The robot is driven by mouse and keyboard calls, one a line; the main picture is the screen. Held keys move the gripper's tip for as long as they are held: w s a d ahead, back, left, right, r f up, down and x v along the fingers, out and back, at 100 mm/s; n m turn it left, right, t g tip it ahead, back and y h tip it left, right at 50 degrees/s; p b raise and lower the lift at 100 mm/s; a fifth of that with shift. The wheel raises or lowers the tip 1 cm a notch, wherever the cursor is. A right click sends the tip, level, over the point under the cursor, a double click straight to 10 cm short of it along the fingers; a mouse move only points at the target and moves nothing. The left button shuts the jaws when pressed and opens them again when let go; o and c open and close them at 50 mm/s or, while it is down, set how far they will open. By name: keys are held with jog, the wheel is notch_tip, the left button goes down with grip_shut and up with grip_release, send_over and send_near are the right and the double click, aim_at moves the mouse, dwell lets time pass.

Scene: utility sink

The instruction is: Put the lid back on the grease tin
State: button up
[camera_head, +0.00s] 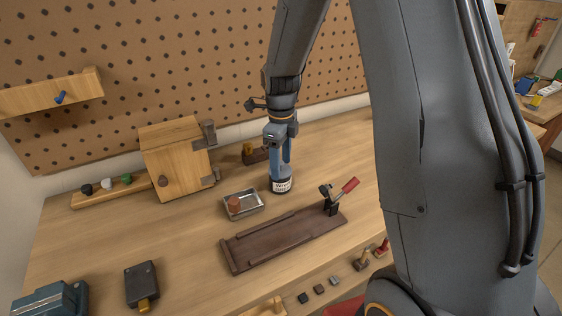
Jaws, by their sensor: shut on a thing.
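The grease tin (282,186), a small dark round tin with a white lettered label, stands upright on the workbench just right of a small metal tray. My gripper (281,174) points straight down over the tin, its blue fingers closed at the tin's top. The lid appears as a dark band between the fingertips, mostly hidden by them. At this size I cannot tell whether the lid is seated on the rim or just above it.
The metal tray (256,208) holds a reddish-brown block. A brown board (270,243) with a red-handled clamp (343,191) lies in front. A wooden box (176,160) stands behind left; a dark wooden plane (256,155) is behind.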

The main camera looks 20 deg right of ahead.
dwell(0.3)
jog(key=o, duration=1.6)
jog(key=shift+c, duration=0.2)
jog(key=shift+r+p, duration=2.55)
jog(key=shift+r, duration=1)
grip_shut()
